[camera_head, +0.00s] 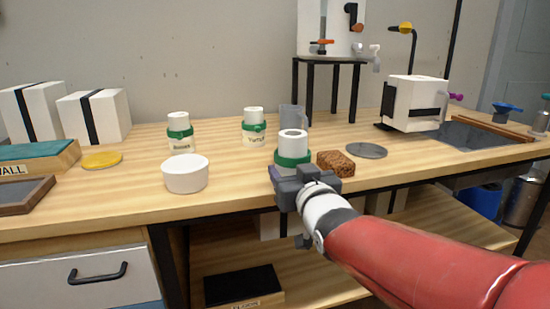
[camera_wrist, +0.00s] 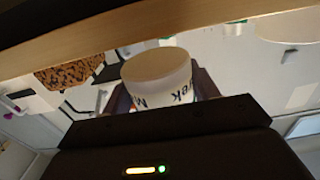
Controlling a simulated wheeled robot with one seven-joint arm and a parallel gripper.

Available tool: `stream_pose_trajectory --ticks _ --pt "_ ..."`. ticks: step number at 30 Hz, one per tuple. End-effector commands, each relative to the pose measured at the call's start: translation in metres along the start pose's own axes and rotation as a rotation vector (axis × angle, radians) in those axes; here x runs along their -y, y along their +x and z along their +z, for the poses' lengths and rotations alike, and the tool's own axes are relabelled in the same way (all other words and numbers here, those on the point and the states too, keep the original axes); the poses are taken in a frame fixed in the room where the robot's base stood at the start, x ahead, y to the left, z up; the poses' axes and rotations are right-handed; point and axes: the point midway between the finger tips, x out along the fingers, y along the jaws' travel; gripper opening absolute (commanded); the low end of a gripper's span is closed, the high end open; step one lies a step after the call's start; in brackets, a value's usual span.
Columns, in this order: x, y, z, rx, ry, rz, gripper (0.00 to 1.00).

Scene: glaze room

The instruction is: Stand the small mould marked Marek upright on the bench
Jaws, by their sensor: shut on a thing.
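The small mould marked Marek (camera_head: 293,143) is a white cylinder with a green band, near the bench's front edge. In the wrist view the mould (camera_wrist: 157,75) sits between the fingers, and its label shows only in part, with an "M" and "ek". My gripper (camera_head: 292,176) is shut on it from the front. In the head view it looks about upright.
Two similar green-banded moulds (camera_head: 180,133) and (camera_head: 254,127) stand behind to the left. A white bowl (camera_head: 186,174) is left of my gripper. A brown sponge (camera_head: 336,163) is close on the right, with a grey disc (camera_head: 367,150) beyond. A grey block (camera_head: 292,116) stands behind.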

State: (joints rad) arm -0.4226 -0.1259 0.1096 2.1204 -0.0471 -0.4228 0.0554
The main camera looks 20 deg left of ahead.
Motion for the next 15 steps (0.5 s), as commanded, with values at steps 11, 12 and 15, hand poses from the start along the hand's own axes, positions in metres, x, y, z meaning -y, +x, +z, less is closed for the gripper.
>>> stream_pose_trajectory --ticks 11,12,15 --pt "0.000 0.064 -0.003 -0.004 0.000 0.000 0.28" --pt "0.000 0.066 -0.002 -0.004 0.000 0.000 0.28" --pt "0.000 0.078 -0.002 -0.003 -0.001 -0.001 0.28"
